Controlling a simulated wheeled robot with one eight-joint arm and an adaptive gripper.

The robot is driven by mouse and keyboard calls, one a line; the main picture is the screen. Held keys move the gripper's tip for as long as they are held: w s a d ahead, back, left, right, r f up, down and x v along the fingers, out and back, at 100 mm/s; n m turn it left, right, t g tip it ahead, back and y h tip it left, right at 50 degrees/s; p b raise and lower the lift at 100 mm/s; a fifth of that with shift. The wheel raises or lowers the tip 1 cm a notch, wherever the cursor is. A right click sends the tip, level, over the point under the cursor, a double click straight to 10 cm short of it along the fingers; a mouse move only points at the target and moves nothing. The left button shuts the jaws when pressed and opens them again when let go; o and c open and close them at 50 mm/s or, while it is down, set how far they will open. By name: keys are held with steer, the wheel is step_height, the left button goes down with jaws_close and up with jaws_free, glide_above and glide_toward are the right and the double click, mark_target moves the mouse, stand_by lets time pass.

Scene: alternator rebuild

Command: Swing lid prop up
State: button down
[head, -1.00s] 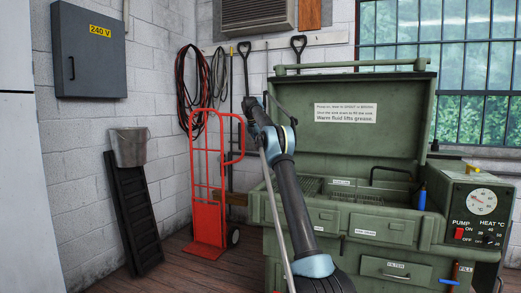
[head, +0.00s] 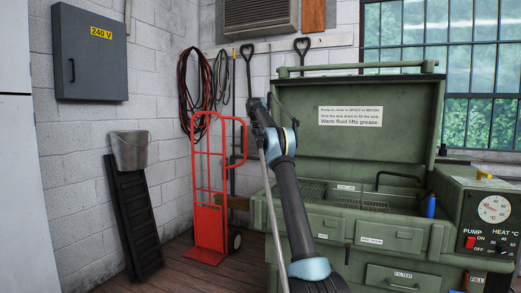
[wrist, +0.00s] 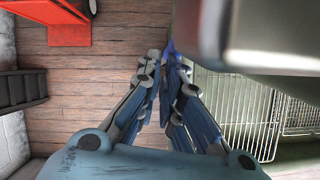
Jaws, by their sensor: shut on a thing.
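The green parts washer stands at the right in the head view, with its lid (head: 405,150) raised upright. My gripper (wrist: 161,62) has its fingers drawn close together in the wrist view. A small blue piece (wrist: 170,47) shows at its fingertips and looks like part of the lid prop; the rest of the held thing is hidden. In the head view my arm reaches up to the left side of the lid, and its own wrist hides the fingers.
The washer's sink has wire racks (wrist: 235,100) just right of my gripper. A control box (head: 490,215) is at its right end. Wooden floor (wrist: 95,90) lies bare below.

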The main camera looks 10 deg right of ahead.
steer(key=s+a+r, duration=0.4)
steer(key=s+a, duration=0.4)
steer(key=s, duration=0.3)
steer(key=shift+s+r, duration=0.15)
steer(key=shift+r, duration=0.05)
stand_by(1.0)
steer(key=shift+s, duration=0.1)
